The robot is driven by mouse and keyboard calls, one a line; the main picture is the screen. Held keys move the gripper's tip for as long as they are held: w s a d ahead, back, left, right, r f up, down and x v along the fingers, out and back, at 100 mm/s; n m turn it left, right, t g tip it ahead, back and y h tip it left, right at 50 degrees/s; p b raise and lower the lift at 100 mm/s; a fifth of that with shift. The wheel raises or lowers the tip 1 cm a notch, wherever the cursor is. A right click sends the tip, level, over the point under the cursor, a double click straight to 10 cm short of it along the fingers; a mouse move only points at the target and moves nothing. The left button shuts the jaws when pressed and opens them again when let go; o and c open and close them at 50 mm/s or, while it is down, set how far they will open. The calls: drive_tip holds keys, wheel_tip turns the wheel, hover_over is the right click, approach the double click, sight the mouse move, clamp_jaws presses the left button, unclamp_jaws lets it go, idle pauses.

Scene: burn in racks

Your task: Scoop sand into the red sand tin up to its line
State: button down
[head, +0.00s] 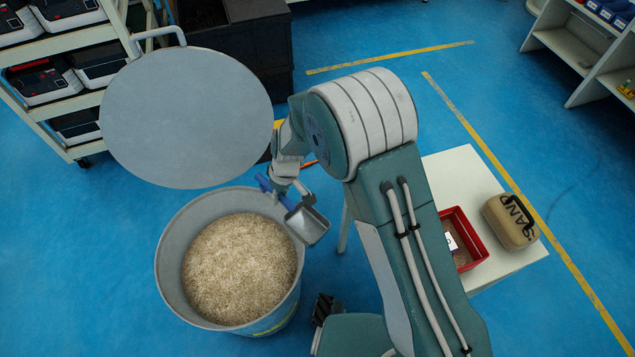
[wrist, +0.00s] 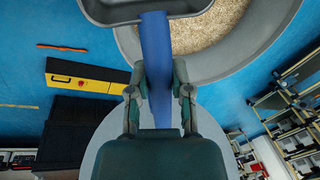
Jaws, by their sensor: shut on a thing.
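My gripper (head: 283,183) is shut on the blue handle of a metal scoop (head: 306,224). In the wrist view my gripper (wrist: 158,80) has a finger on each side of the scoop's handle (wrist: 157,50). The scoop's pan is over the right rim of the round grey sand bin (head: 170,255). I see no sand in the pan, but its inside shows only partly. Pale sand (head: 240,270) lies in the bin. The red sand tin (head: 480,240) stands on a white table at right, partly hidden by my arm. Something brownish lies inside it; its line is not distinguishable.
A round grey lid (head: 185,120) is raised behind the bin. A tan sand container (head: 510,222) stands beside the tin on the white table (head: 455,170). A cart with devices (head: 40,85) is at upper left, shelves (head: 590,50) at upper right.

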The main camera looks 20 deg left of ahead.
drive_tip(key=s+a+f+n+h, duration=0.1)
drive_tip(key=s+a+n, duration=0.5)
drive_tip(key=s, duration=0.3)
drive_tip(key=s+a+n+g+h, duration=0.1)
drive_tip(key=s+a+n, duration=0.45)
drive_tip(key=s, duration=0.35)
drive_tip(key=s+a+f+n+h, duration=0.1)
drive_tip(key=s+a+n, duration=0.55)
drive_tip(key=s, duration=0.25)
drive_tip(key=shift+w+d+f+g+y, duration=0.65)
drive_tip(key=shift+f+g, duration=0.65)
drive_tip(key=shift+f, duration=3.85)
drive_tip(key=shift+w+d+f+g+y, duration=0.35)
drive_tip(key=shift+w+d+f+g, duration=0.6)
drive_tip(key=shift+f, duration=4.2)
drive_tip(key=s+a+r+t+h, duration=0.1)
drive_tip(key=r+t, duration=0.1)
drive_tip(key=r, duration=0.7)
drive_tip(key=s+a+r+t+h, duration=0.1)
drive_tip(key=s+r+t, duration=0.1)
drive_tip(key=r, duration=0.8)
drive_tip(key=shift+s+a+r+t+h, duration=0.2)
drive_tip(key=shift+t+h, duration=0.1)
drive_tip(key=shift+t, duration=0.45)
